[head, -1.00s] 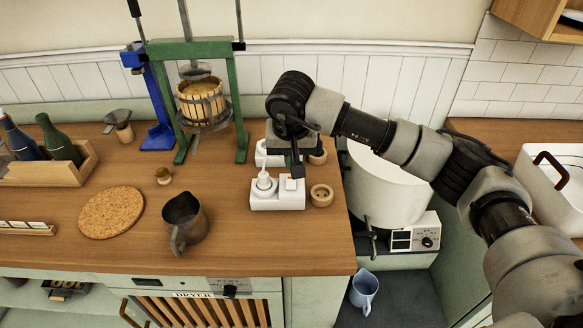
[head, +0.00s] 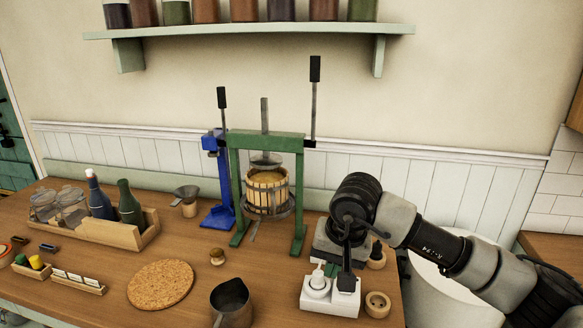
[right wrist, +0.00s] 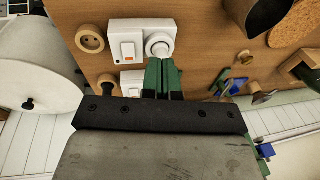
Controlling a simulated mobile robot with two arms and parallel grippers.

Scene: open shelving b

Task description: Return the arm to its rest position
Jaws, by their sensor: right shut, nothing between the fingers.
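My right arm comes in from the right of the head view and bends down over the worktop. Its gripper (head: 346,284) is just above a white switched socket block (head: 330,303) with a round white plug (head: 318,281) in it. In the right wrist view the green fingers (right wrist: 161,66) are together and empty. Their tips are close to the plug (right wrist: 160,45); I cannot tell whether they touch it. My left gripper is not in view.
A green-framed press (head: 268,142) with a wooden barrel stands behind left. A metal jug (head: 231,303), a cork mat (head: 160,284) and a bottle crate (head: 105,235) are left. A large white pot (head: 437,290) stands right, beneath my arm. A wall shelf (head: 250,30) with jars hangs above.

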